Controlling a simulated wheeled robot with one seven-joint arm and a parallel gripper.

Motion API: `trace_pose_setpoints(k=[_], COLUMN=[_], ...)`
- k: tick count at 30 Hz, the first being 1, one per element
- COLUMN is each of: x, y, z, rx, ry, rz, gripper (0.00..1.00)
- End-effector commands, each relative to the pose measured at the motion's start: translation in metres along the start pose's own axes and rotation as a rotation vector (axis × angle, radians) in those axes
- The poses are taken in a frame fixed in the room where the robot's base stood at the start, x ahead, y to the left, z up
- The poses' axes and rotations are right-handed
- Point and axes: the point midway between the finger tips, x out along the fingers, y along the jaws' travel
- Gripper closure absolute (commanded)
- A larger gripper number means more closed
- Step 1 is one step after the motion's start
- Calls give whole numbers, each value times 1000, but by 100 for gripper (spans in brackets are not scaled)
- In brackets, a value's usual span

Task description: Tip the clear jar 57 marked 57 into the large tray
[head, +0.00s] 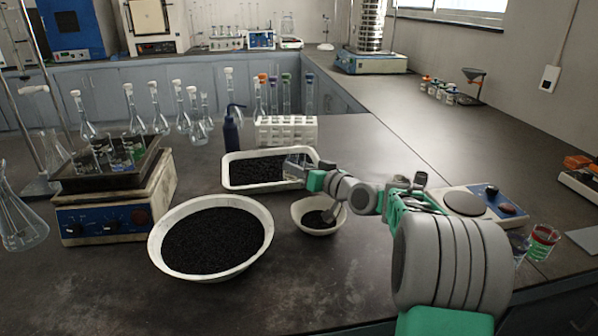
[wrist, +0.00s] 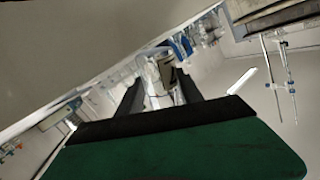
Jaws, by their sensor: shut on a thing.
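My gripper (head: 303,172) is shut on a clear jar (head: 295,164), seen at the right end of the large white tray (head: 245,188). The jar also shows between the dark fingers in the wrist view (wrist: 157,88). The wrist view is strongly tilted, so my gripper is rolled over. The jar's mark cannot be read, and its contents cannot be made out. The tray is rectangular and holds black grains. My gripper hides part of the jar and of the tray's right end.
A large white bowl (head: 160,240) of black grains stands in front of the tray. A small bowl (head: 318,230) with grains and a scoop is below my arm. A white rack (head: 286,131) and a dark blue bottle (head: 231,134) stand behind. A hotplate (head: 463,204) is at right.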

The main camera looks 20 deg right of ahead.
Motion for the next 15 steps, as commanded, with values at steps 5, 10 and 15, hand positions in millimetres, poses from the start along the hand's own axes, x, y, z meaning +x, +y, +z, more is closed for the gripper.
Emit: trace_pose_setpoints(k=[5, 10, 15], x=[2, 3, 4], y=[5, 8, 10], z=[6, 5, 4], rx=[-69, -144, -219], ry=[30, 61, 92], rz=[0, 0, 0], gripper=[100, 100, 100])
